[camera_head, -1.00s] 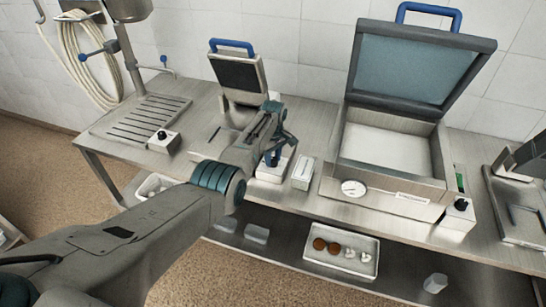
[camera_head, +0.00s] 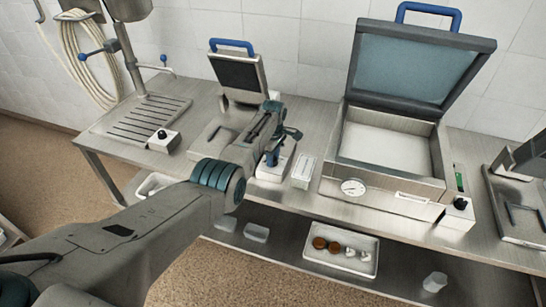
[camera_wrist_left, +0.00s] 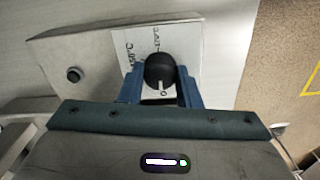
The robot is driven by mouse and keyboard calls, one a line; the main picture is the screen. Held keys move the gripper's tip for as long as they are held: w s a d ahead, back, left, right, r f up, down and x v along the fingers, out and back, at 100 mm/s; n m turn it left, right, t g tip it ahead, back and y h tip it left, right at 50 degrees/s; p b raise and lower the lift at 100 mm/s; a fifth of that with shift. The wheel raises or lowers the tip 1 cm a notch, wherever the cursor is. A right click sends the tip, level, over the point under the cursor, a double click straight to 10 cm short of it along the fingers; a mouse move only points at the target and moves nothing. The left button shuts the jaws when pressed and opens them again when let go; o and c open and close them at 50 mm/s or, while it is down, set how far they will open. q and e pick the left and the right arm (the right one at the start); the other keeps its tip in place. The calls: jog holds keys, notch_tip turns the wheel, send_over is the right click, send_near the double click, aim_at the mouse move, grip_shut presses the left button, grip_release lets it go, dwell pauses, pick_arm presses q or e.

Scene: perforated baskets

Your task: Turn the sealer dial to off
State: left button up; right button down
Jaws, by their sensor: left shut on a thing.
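A pale control box (camera_head: 267,177) stands at the front of the steel counter, in front of a small machine with a raised lid (camera_head: 238,76). In the left wrist view the box has a round black dial (camera_wrist_left: 159,71) on a white label, with a white pointer line and printed temperature marks. My left gripper (camera_wrist_left: 160,88) has its blue fingers on both sides of the dial, shut on it. In the head view the same gripper (camera_head: 273,158) reaches down to the box, and the dial is mostly hidden. My right gripper is in neither view.
A small white box (camera_head: 303,171) stands close to the right of the control box. A larger open-lidded machine (camera_head: 391,205) with a gauge is further right. Other knob boxes stand at left (camera_head: 165,140) and right (camera_head: 457,216). A tray (camera_head: 342,263) lies on the lower shelf.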

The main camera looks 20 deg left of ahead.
pick_arm(q)
jog(key=shift+w+r, duration=0.1)
jog(key=shift+r, duration=0.05)
jog(key=o, duration=0.9)
jog(key=shift+o, duration=0.3)
notch_tip(320, 180, up, 11)
jog(key=b, duration=0.2)
jog(key=shift+f, duration=0.2)
